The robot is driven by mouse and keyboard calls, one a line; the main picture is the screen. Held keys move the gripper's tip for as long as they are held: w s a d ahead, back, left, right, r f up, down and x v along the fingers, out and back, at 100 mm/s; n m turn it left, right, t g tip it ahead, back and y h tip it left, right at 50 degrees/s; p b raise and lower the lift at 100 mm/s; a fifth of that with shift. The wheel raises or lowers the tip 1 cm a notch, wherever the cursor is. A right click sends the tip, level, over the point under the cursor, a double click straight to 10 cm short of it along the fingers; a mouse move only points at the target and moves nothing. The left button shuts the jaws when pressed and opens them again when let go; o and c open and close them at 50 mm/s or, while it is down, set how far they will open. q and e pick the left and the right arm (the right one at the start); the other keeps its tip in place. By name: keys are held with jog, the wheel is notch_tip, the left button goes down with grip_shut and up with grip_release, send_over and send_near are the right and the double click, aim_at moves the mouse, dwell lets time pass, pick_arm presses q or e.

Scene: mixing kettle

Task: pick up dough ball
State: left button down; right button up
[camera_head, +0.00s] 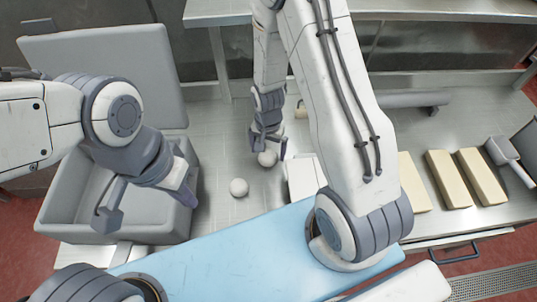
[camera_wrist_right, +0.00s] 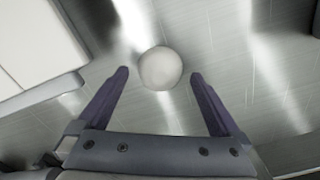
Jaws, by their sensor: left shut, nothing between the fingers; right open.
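Two pale dough balls are on the steel worktop in the head view. One dough ball (camera_head: 267,158) is at my right gripper (camera_head: 267,142), partly hidden by it. The other dough ball (camera_head: 239,187) lies apart, nearer the front. In the right wrist view, a dough ball (camera_wrist_right: 160,68) sits centred at the opening between the two purple fingertips of my right gripper (camera_wrist_right: 159,76). The fingers are spread, with a gap on both sides of the ball. My left gripper (camera_head: 186,188) is shut and empty, over the grey bin at left.
The grey bin (camera_head: 60,200) with a raised lid stands at left. A white box (camera_head: 302,178) is right of the balls and shows in the wrist view (camera_wrist_right: 35,50). Beige blocks (camera_head: 451,178) and a scoop (camera_head: 503,152) lie at right. A light blue surface (camera_head: 230,262) is in front.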

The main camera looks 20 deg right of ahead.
aim_at(268, 153)
jog(key=shift+f, duration=1.35)
jog(key=c, duration=1.3)
jog(key=shift+r, duration=0.1)
notch_tip(268, 153, up, 9)
jog(key=shift+f+b, duration=0.2)
jog(key=shift+b, duration=0.55)
jog(key=shift+r, duration=0.65)
